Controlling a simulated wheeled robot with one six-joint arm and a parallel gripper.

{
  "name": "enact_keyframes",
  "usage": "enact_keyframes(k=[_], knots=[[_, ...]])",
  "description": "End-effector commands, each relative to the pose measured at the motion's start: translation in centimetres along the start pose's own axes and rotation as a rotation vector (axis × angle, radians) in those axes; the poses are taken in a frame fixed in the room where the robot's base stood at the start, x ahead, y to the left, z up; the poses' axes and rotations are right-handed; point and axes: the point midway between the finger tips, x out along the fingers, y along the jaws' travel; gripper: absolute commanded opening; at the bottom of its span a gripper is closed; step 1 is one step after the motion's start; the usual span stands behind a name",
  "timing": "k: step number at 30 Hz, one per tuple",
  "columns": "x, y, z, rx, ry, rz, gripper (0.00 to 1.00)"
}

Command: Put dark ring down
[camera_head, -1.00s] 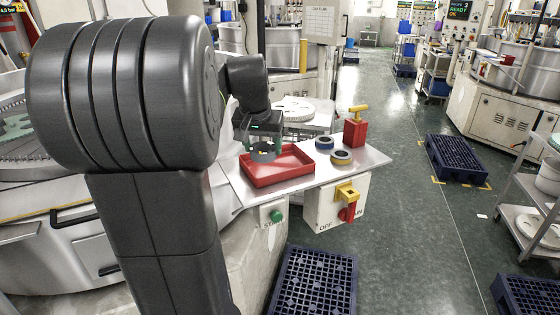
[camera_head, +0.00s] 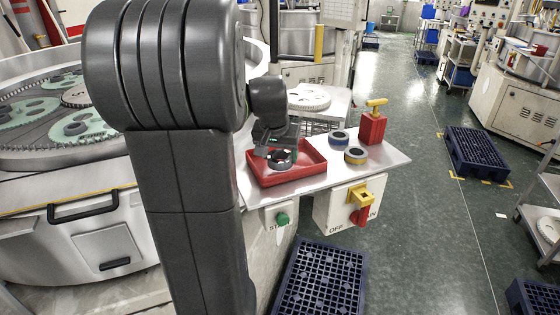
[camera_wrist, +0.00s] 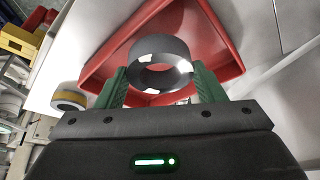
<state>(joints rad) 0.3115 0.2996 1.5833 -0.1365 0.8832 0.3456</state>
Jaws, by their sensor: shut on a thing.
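The dark ring (camera_head: 279,158) is between the green fingers of my gripper (camera_head: 281,154), over the red tray (camera_head: 318,170). In the wrist view the dark ring (camera_wrist: 160,50) sits between the two green fingertips of my gripper (camera_wrist: 160,80), with the red tray (camera_wrist: 222,42) behind it. My gripper is shut on the ring. The ring is low, at about the height of the tray's walls. I cannot tell whether it touches the tray floor.
A blue-banded ring (camera_head: 339,138) and a yellow-banded ring (camera_head: 355,155) stand on the metal shelf (camera_head: 392,160) right of the tray. A red can with a yellow top (camera_head: 373,126) stands behind them. A yellow-and-red switch (camera_head: 361,200) is at the shelf's front.

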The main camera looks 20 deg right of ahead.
Motion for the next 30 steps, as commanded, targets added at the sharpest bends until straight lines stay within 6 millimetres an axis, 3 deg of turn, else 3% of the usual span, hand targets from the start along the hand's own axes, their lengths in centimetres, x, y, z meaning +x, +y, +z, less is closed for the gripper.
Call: enact_keyframes(k=[6,17,18,19,30], knots=[[2.3,0.0,1.0,-0.001,-0.001,0.0,0.35],[2.8,0.0,1.1,-0.001,0.0,0.0,0.35],[2.7,0.0,1.1,0.0,-0.001,0.0,0.69],[2.7,0.0,1.1,0.0,-0.001,0.0,0.72],[2.2,0.0,0.9,0.0,0.0,0.0,0.72]])
